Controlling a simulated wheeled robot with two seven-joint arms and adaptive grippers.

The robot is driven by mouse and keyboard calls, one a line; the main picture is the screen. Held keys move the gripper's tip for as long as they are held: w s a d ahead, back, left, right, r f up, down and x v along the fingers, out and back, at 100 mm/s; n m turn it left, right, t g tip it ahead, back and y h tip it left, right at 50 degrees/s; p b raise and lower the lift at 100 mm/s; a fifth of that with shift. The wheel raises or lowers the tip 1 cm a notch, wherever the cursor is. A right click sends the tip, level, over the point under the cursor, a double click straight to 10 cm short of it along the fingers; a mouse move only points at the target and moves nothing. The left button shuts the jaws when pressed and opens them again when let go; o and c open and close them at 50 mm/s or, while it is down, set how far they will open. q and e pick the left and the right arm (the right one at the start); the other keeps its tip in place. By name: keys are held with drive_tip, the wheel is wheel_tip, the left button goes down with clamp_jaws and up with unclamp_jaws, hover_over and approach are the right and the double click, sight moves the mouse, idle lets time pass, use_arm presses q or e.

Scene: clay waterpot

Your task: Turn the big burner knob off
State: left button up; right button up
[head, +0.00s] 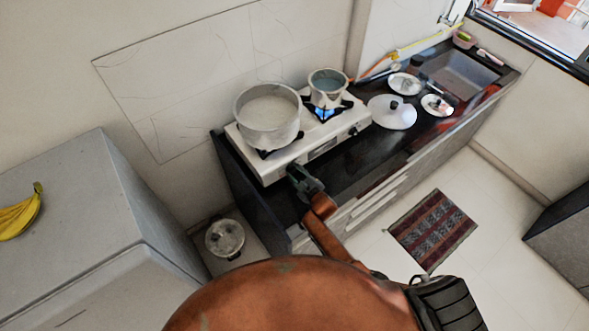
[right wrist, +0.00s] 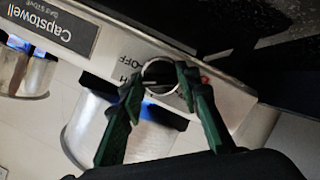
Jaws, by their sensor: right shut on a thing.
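The white stove (head: 275,165) stands on the dark counter with a big pot (head: 268,112) on its left burner and a small pot (head: 328,85) on its right burner. The big burner knob (right wrist: 160,77) is a round metal knob on the front panel, beside "OFF" lettering in the right wrist view. My right gripper (head: 300,176) is at the stove's front left. Its two green fingers (right wrist: 157,80) are shut on the knob, one on each side. Blue flame glows under the big pot (right wrist: 95,125) in the wrist view. The head view hides the knob. My left gripper is out of view.
A white lid (head: 392,113) and smaller lids (head: 405,84) lie on the counter right of the stove, before the sink (head: 463,75). A steel pot (head: 225,239) stands low at left. Bananas (head: 20,215) lie on the grey cabinet. A striped mat (head: 433,230) lies on clear floor.

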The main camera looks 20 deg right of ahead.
drive_tip(key=shift+d+m+g+y+p, duration=0.1)
drive_tip(key=shift+m+g+y+p, duration=0.2)
drive_tip(key=shift+m+p, duration=0.75)
drive_tip(key=shift+d+m+g+y+p, duration=0.1)
drive_tip(key=shift+m+g+y+p, duration=0.15)
drive_tip(key=shift+m+p, duration=0.8)
drive_tip(key=shift+s+a+f+m+b, duration=0.1)
drive_tip(key=shift+m+b, duration=0.25)
drive_tip(key=shift+m, duration=0.15)
drive_tip(key=o, duration=1.2)
drive_tip(key=shift+c, duration=0.2)
drive_tip(key=v, duration=1.2)
drive_tip(key=shift+s, duration=0.1)
